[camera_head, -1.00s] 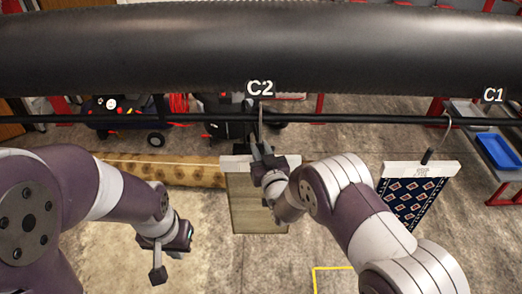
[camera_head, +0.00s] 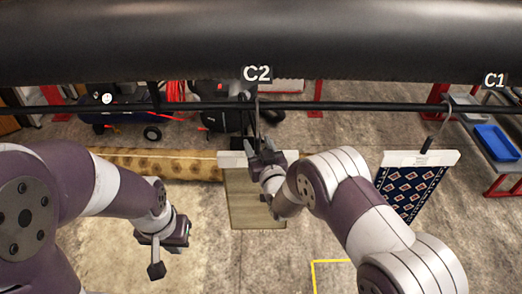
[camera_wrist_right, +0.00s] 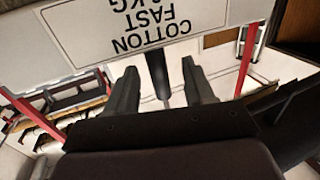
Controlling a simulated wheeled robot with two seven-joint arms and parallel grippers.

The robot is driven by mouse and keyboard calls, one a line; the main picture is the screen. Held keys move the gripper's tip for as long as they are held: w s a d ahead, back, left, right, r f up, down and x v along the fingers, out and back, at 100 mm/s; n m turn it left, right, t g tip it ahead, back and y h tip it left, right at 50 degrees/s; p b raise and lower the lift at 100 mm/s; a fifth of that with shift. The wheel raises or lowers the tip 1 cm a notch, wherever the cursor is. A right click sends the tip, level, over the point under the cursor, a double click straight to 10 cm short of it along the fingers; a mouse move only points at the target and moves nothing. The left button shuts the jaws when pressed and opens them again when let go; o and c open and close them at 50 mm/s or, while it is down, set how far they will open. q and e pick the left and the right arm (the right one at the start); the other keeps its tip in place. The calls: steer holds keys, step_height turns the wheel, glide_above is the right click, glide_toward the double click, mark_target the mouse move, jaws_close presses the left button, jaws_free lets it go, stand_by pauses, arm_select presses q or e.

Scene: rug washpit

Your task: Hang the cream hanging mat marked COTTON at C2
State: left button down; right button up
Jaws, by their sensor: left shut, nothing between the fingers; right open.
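The cream mat (camera_head: 254,208) hangs upright below the C2 label (camera_head: 257,73), its white header bar (camera_head: 233,160) at the top. In the right wrist view the header (camera_wrist_right: 125,28) reads COTTON FAST, upside down. A thin hook (camera_head: 257,112) rises from the mat to the black rail; it appears to be over the rail, though its top is small. My right gripper (camera_head: 263,150) is open at the header. In the wrist view its fingers (camera_wrist_right: 160,83) stand on either side of the mat's dark stem (camera_wrist_right: 158,76), with gaps. My left gripper (camera_head: 156,268) is shut and empty, at lower left, away from the mat.
The black rail (camera_head: 360,106) crosses the view below a large black roller (camera_head: 380,45). A dark blue patterned mat (camera_head: 408,193) hangs at C1 (camera_head: 494,80). A rolled tan rug (camera_head: 170,165) lies behind. A blue tray (camera_head: 496,142) stands at right.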

steer(key=b+v, duration=0.3)
steer(key=v, duration=0.9)
steer(key=s+d+f+g+h, duration=0.3)
steer(key=s+d+f+g, duration=0.2)
steer(key=s+f+g, duration=0.55)
steer(key=s+d+r+m+g+h, duration=0.2)
steer(key=s+d+r+g, duration=0.3)
steer(key=d, duration=0.5)
steer(key=shift+s+d+r+m, duration=0.25)
steer(key=shift+s+r+m, duration=0.35)
steer(key=shift+s+r, duration=0.9)
